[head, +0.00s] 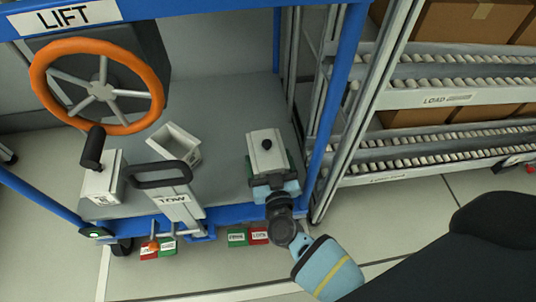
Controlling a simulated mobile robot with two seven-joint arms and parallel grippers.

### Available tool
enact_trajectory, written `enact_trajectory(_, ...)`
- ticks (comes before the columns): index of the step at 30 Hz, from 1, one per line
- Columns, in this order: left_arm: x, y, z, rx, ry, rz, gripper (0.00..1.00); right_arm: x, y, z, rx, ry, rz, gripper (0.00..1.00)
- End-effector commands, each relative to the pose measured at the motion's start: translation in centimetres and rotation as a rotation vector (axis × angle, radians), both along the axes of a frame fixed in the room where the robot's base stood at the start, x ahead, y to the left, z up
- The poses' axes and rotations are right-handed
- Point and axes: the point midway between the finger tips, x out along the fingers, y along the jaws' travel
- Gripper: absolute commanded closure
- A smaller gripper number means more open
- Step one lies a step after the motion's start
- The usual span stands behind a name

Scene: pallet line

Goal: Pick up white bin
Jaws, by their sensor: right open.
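The white bin (174,144) is a small, open-topped box. It stands upright on the grey deck of the blue-framed cart, behind the handle marked TOW. It looks empty. My right gripper (270,180) is to the right of the bin and nearer the front edge of the deck, clearly apart from it. It is open, at the near side of a pale box with a black knob (266,142). I cannot tell whether it touches that box. My left gripper is not in view.
An orange handwheel (98,88) stands at the left under the LIFT sign (66,16). The TOW handle (172,198) rises in front of the bin. A blue post (336,90) and roller racks (440,98) with cartons are at the right. Grey deck shows around the bin.

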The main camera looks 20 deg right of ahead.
Motion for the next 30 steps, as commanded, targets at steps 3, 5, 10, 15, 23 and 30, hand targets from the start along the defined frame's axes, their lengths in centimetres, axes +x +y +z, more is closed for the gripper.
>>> enact_trajectory(3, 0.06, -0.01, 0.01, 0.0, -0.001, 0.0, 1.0, 0.01, 0.04, 0.03, 0.001, 0.0, 0.0, 0.15)
enact_trajectory(5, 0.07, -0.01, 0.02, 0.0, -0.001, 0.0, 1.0, 0.01, 0.03, 0.03, 0.001, 0.0, 0.0, 0.15)
enact_trajectory(10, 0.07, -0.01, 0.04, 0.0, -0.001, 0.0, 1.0, -0.01, 0.02, 0.02, 0.001, 0.0, 0.0, 0.32)
enact_trajectory(15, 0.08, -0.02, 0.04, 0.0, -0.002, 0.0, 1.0, -0.02, 0.01, 0.0, 0.001, 0.001, 0.0, 0.54)
enact_trajectory(23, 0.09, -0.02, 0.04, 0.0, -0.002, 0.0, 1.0, -0.03, 0.02, -0.02, 0.001, 0.001, 0.0, 0.88)
enact_trajectory(30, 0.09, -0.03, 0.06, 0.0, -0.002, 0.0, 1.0, 0.08, 0.01, 0.2, 0.0, -0.004, -0.001, 1.0)
